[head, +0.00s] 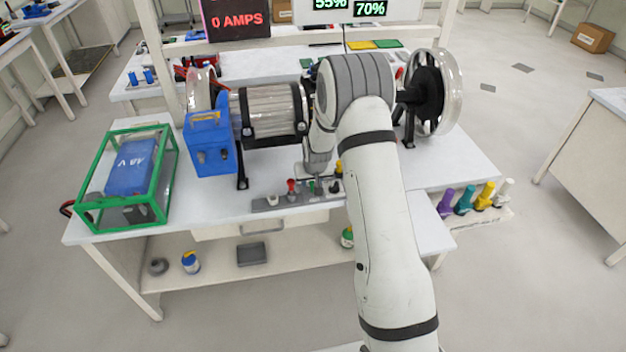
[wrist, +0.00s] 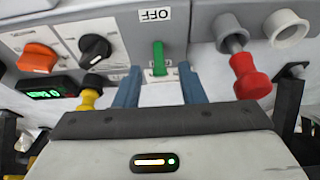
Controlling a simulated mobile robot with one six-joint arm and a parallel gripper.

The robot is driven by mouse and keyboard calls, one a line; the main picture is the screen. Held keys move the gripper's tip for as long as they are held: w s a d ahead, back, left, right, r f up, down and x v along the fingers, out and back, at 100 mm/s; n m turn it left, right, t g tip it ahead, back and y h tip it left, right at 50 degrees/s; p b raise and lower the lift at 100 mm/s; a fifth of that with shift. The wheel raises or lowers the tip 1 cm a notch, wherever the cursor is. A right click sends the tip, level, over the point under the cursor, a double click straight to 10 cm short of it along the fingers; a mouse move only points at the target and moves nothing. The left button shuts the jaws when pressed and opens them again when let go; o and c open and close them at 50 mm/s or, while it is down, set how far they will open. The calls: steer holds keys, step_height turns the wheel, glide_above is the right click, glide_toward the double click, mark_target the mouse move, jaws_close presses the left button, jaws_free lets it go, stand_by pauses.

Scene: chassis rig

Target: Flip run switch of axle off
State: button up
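The run switch shows in the wrist view as a green lever (wrist: 158,58) on a grey control panel (wrist: 205,12). An OFF label (wrist: 155,14), upside down in this view, lies above the lever, on its far side from my gripper. A second white label at the lever's lower end is partly hidden. My gripper (wrist: 160,72) is open, with one blue finger on each side of the lever and gaps between. I cannot tell which position the lever is in. In the head view my gripper (head: 318,178) is low over the panel at the bench's front, and the lever is small there.
A red plug (wrist: 250,78), a black knob (wrist: 95,48), an orange knob (wrist: 38,57) and a yellow plug (wrist: 88,98) surround the switch. The axle rig with its clear wheel (head: 449,92) stands behind. A green-framed box (head: 90,222) sits left. A display reads 0 AMPS (head: 238,20).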

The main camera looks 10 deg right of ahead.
steer(key=shift+w+f, duration=0.2)
steer(key=shift+f, duration=0.25)
